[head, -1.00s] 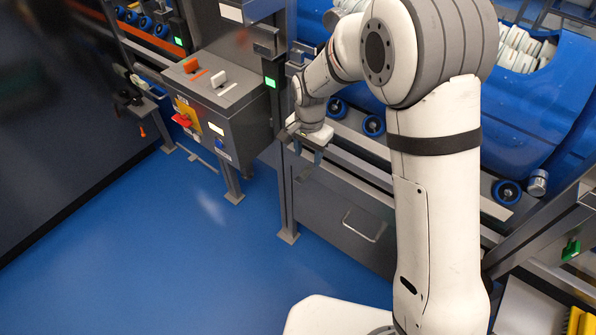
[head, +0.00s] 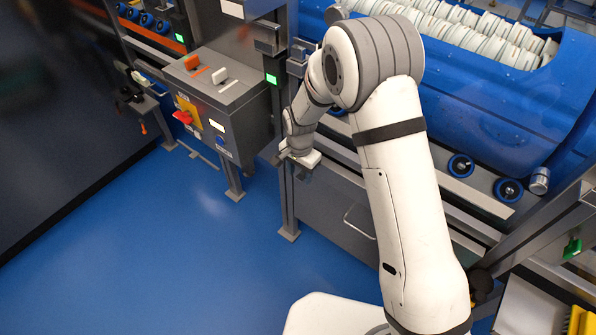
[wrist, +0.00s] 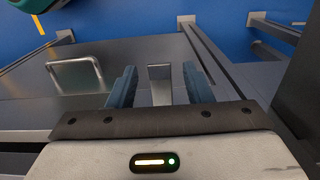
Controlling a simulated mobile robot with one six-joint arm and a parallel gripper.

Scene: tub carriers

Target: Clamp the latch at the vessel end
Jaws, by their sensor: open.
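My gripper (head: 294,166) is at the front of the grey metal frame, left of a large blue vessel (head: 535,115). In the wrist view my gripper (wrist: 159,66) is open, with its two blue-grey fingers spread apart. A short flat metal tab (wrist: 160,86), possibly the latch, shows between the fingers with a gap on both sides. I cannot tell whether it is at finger depth. My wrist and hand hide this spot in the head view.
A grey control box (head: 222,102) with levers and a red switch stands left of my gripper. A bent metal handle (head: 358,222) sits on the grey panel (head: 325,210) below; the handle also shows in the wrist view (wrist: 76,62). The blue floor (head: 150,245) is clear.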

